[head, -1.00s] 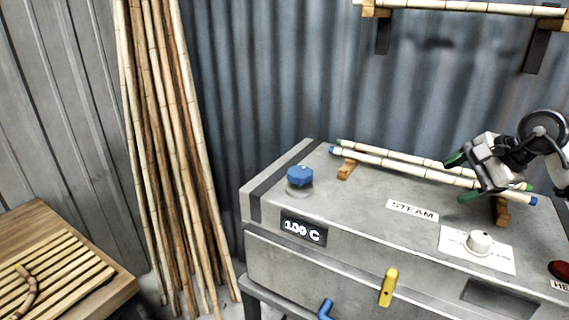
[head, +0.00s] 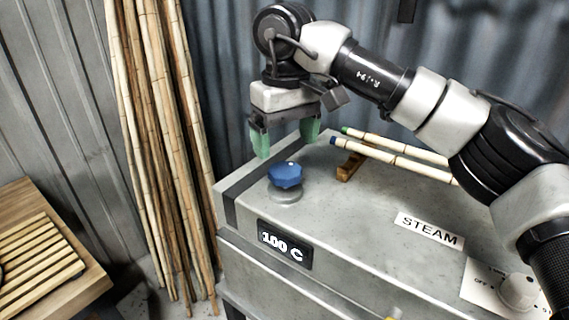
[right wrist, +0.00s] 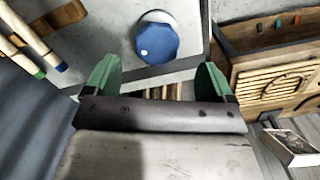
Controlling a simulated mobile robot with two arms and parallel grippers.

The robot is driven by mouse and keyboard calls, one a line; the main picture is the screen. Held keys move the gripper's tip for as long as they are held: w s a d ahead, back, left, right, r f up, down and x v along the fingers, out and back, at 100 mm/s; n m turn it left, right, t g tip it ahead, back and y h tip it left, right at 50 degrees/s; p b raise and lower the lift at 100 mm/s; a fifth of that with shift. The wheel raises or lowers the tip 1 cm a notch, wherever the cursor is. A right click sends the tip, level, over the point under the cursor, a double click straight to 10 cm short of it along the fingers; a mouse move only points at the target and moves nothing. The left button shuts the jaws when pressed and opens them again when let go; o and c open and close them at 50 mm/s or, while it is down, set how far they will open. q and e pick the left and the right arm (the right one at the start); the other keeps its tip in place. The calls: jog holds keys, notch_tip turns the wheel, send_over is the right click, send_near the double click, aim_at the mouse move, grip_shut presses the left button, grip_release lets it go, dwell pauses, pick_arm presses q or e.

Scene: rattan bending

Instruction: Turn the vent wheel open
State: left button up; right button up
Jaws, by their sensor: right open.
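The blue vent wheel (head: 286,175) sits on a round grey base at the left end of the grey steam box (head: 330,215). It also shows in the right wrist view (right wrist: 158,40), just beyond the fingertips, with a small white dot on it. My right gripper (head: 286,142) is open with green fingers pointing down. It is above and slightly behind the wheel, apart from it and empty. In the right wrist view its fingers (right wrist: 158,75) are spread wider than the wheel. My left gripper is not in view.
Two bamboo poles with blue and green ends (head: 395,155) rest on a wooden support right of the wheel. Tall bamboo poles (head: 160,150) lean on the wall at left. A slatted wooden bench (head: 45,250) stands at lower left. A white knob (head: 518,290) is at lower right.

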aim_at(287, 170)
jog(key=f, duration=0.4)
jog(key=shift+w+d+f+p, duration=0.1)
jog(key=shift+w+f+p, duration=0.1)
jog(key=shift+f+p, duration=0.15)
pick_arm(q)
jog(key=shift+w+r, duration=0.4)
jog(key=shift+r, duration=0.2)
pick_arm(e)
jog(key=shift+s+f, duration=0.1)
jog(key=shift+f, duration=0.6)
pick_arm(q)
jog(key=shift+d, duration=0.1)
pick_arm(e)
jog(key=shift+c, duration=0.4)
jog(key=c, duration=0.8)
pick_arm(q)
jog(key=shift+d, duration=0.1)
pick_arm(e)
jog(key=shift+c, duration=0.2)
